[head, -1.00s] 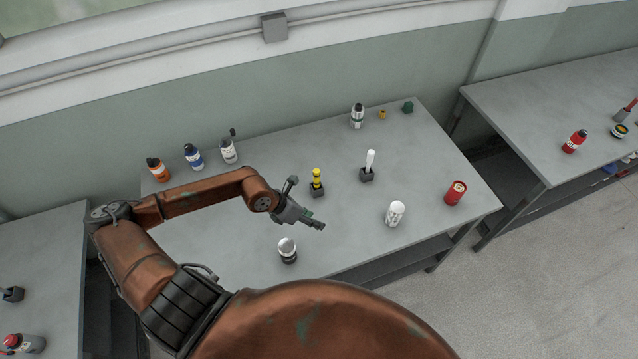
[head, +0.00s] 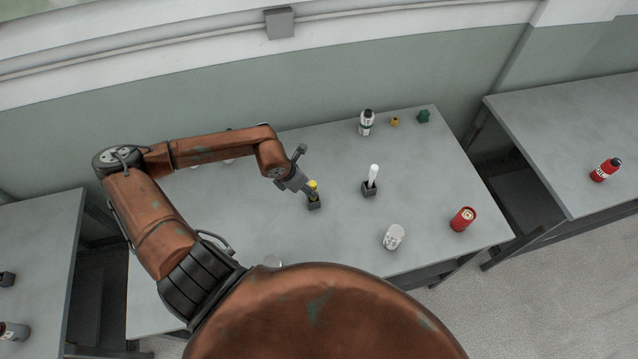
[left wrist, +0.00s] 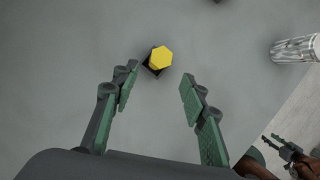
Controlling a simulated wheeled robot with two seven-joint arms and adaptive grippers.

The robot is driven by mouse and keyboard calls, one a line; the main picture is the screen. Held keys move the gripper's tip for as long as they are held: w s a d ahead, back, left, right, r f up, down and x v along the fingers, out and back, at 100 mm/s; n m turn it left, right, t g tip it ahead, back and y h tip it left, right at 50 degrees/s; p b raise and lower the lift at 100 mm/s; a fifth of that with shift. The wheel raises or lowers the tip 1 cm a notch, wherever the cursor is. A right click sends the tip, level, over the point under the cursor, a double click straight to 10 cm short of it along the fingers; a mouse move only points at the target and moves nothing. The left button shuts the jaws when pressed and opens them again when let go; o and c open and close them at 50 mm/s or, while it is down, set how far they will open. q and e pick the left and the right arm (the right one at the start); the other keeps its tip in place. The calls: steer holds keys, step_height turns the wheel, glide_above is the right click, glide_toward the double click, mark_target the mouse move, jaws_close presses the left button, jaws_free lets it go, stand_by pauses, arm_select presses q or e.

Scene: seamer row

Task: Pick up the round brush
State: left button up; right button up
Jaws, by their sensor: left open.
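A yellow-handled tool (head: 313,184) stands upright in a small dark block holder (head: 314,203) on the grey table. A white-handled tool (head: 373,174) stands in a similar holder to its right. The heads are hidden, so I cannot tell by shape which is the round brush. My left gripper (head: 307,189) is at the yellow handle and partly covers it. In the left wrist view the left gripper (left wrist: 158,80) is open and empty, with the yellow hexagonal handle top (left wrist: 160,58) just beyond its fingertips. My right gripper (left wrist: 286,150) shows small at the lower right there.
A white patterned can (head: 393,237) and a red can (head: 463,219) stand at the right front of the table (head: 250,228). A white bottle (head: 367,123), a small yellow item (head: 395,121) and a green item (head: 423,116) stand at the back. My arm hides the back left.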

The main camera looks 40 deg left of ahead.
arm_select(q)
steer(key=p+x, duration=0.2)
steer(key=x, duration=0.3)
steer(key=shift+w+a+f, duration=0.1)
steer(key=shift+w+f, duration=0.05)
steer(key=shift+w, duration=0.15)
steer(key=shift+x, duration=1)
steer(key=c, duration=1.1)
arm_select(e)
steer(key=shift+s+d+r, duration=0.25)
steer(key=shift+s+r, duration=0.8)
steer(key=shift+s, duration=0.05)
